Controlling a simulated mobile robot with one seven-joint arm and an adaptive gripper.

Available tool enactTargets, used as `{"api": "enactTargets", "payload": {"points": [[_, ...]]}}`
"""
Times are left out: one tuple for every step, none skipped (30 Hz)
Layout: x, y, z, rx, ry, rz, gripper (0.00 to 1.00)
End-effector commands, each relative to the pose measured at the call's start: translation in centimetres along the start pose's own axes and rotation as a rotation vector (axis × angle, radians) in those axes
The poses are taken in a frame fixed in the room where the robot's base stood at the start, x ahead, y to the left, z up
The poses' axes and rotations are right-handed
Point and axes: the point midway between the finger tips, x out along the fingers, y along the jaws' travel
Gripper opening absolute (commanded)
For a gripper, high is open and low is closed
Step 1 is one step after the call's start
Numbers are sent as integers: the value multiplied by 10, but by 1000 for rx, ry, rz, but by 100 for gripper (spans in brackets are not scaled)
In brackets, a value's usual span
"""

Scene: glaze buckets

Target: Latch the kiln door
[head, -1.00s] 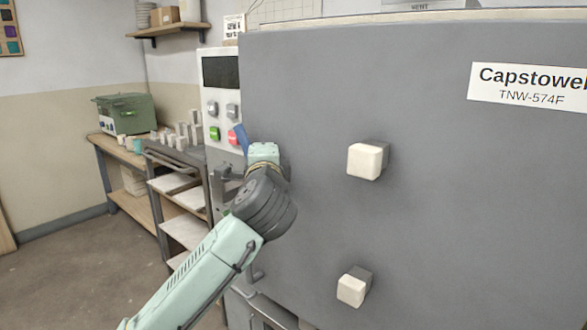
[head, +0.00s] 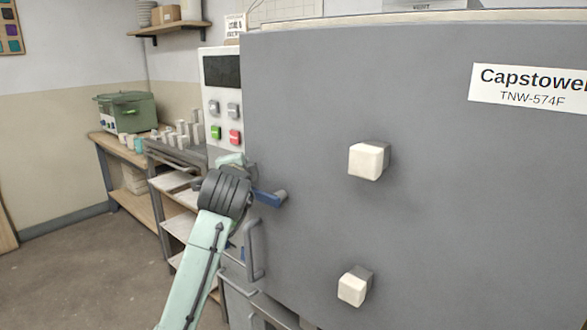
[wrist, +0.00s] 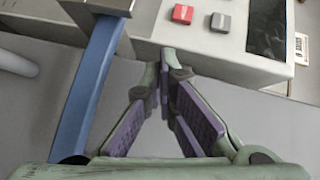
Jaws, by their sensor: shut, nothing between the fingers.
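The large grey kiln door (head: 450,220) fills the right of the head view and looks closed or nearly so; its left edge is partly hidden. A blue latch lever (head: 268,198) shows at that edge, lying roughly sideways with its end over the door. In the wrist view the blue lever (wrist: 88,95) runs along the left, outside the fingers. My gripper (wrist: 165,75) is shut and empty, its tips together beside the lever. I cannot tell whether it touches the lever. In the head view my wrist mostly hides the gripper.
A grey pull handle (head: 253,250) stands out below the lever. Two pale blocks (head: 368,160) project from the door. The control panel (head: 222,100) is above my gripper. A shelf cart and workbench (head: 120,175) stand left; the floor there is clear.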

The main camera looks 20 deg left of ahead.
Motion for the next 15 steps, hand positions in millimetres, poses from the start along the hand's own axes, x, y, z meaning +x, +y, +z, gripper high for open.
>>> {"api": "enactTargets", "payload": {"points": [[2, 2, 2, -3, 0, 1, 0], [3, 3, 3, -3, 0, 0, 0], [4, 4, 4, -15, 0, 12, 0], [5, 5, 5, -27, 0, 23, 0], [6, 6, 5, -36, 0, 33, 0], [6, 8, 6, -48, 1, 46, 0], [7, 9, 6, -56, 1, 54, 0], [7, 10, 7, -63, 1, 60, 0], [8, 11, 8, -70, 1, 68, 0], [8, 12, 8, -76, 1, 73, 0], [9, 12, 9, -80, 0, 78, 0], [9, 13, 9, -85, 0, 84, 0], [9, 14, 10, -88, 0, 87, 0], [10, 14, 10, -91, -1, 90, 0], [10, 15, 10, -94, -1, 93, 0]]}}
